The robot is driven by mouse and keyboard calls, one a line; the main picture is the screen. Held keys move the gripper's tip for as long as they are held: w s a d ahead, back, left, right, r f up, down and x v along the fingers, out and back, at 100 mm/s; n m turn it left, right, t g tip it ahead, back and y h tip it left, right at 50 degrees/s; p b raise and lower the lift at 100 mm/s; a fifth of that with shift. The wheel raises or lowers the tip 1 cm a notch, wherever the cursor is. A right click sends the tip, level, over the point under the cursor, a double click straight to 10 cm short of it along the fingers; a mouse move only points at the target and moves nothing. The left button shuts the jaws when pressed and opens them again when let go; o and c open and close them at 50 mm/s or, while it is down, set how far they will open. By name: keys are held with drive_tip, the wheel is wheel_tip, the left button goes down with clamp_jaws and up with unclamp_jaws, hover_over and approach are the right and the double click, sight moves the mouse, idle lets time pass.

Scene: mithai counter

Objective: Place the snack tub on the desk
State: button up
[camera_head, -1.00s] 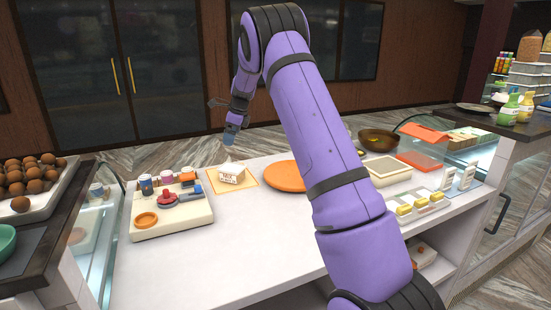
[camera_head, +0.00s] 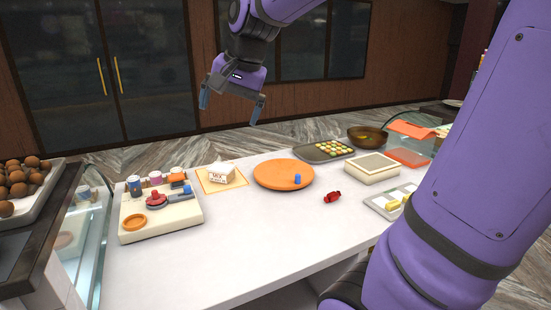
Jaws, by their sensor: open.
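My gripper (camera_head: 230,105) is open and empty, fingers pointing down, high above the back of the white counter (camera_head: 235,245). A small white labelled container (camera_head: 221,173) sits on a tan mat (camera_head: 208,184) at the counter's back left, below the gripper and apart from it. It may be the snack tub, but its label is too small to read. A cream box with a framed top (camera_head: 372,168) stands at the right. I cannot tell which surface is the desk.
A cream board (camera_head: 180,217) with small jars stands at left. An orange disc (camera_head: 283,174) bears a blue piece. A red item (camera_head: 332,197), a tray of sweets (camera_head: 323,151) and a brown bowl (camera_head: 367,136) are to the right. The counter's front middle is clear.

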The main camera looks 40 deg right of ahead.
drive_tip(key=s+a+f+n, duration=0.1)
drive_tip(key=s+n, duration=0.3)
drive_tip(key=s, duration=0.4)
drive_tip(key=s+a+f+n+h, duration=0.1)
drive_tip(key=s+f+n, duration=0.3)
drive_tip(key=s, duration=0.5)
drive_tip(key=shift+a+n+t, duration=0.4)
drive_tip(key=shift+a, duration=0.2)
